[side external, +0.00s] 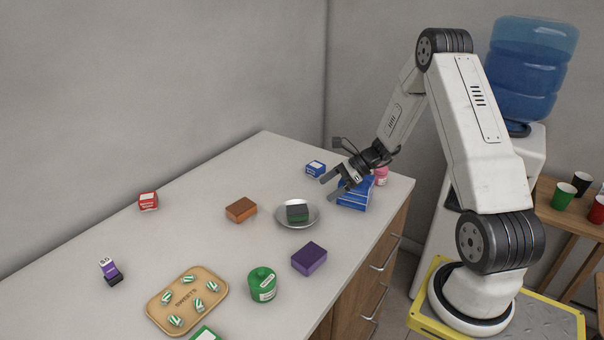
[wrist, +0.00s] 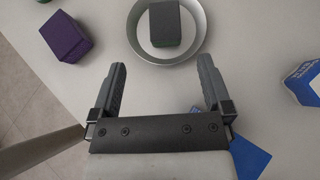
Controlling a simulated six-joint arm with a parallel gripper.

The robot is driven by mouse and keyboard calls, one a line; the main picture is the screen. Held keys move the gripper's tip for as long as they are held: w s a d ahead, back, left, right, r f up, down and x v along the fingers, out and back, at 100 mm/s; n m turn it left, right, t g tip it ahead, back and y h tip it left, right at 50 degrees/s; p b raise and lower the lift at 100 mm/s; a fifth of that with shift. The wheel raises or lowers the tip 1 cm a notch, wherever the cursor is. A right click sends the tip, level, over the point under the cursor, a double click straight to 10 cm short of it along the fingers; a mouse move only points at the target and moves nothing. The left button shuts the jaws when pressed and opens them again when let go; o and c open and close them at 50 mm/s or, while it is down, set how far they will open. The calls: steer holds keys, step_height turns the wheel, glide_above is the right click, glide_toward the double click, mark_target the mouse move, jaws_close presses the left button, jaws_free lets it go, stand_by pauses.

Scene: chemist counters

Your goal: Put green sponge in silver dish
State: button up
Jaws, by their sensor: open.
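The green sponge (side external: 297,211), with a dark top and green sides, sits inside the round silver dish (side external: 281,218) near the counter's right side. In the wrist view the sponge (wrist: 165,24) shows its dark face inside the dish (wrist: 139,44) at the top. My gripper (side external: 327,189) is open and empty. It is above the counter, to the upper right of the dish. In the wrist view the gap between my fingertips (wrist: 162,65) lies just below the dish, and nothing is between them.
A purple sponge (side external: 309,258) and an orange-brown one (side external: 241,210) lie near the dish. Blue boxes (side external: 353,193) lie under my gripper. A green jar (side external: 262,284) and a sweets tray (side external: 157,312) are nearer the front.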

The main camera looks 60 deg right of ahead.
steer(key=s+a+r+n+g+h, duration=0.1)
steer(key=s+a+r+n+h, duration=0.1)
steer(key=a+n, duration=0.5)
steer(key=s+a+r+n+g+h, duration=0.2)
steer(key=s+a+n, duration=0.3)
steer(key=n, duration=0.5)
steer(key=s+a+r+n+g+h, duration=0.2)
steer(key=s+a+r+n+h, duration=0.1)
steer(key=a+n, duration=0.6)
steer(key=shift+s+a+n+h, duration=0.3)
steer(key=shift+s+a+h, duration=0.1)
steer(key=shift+s+a, duration=0.2)
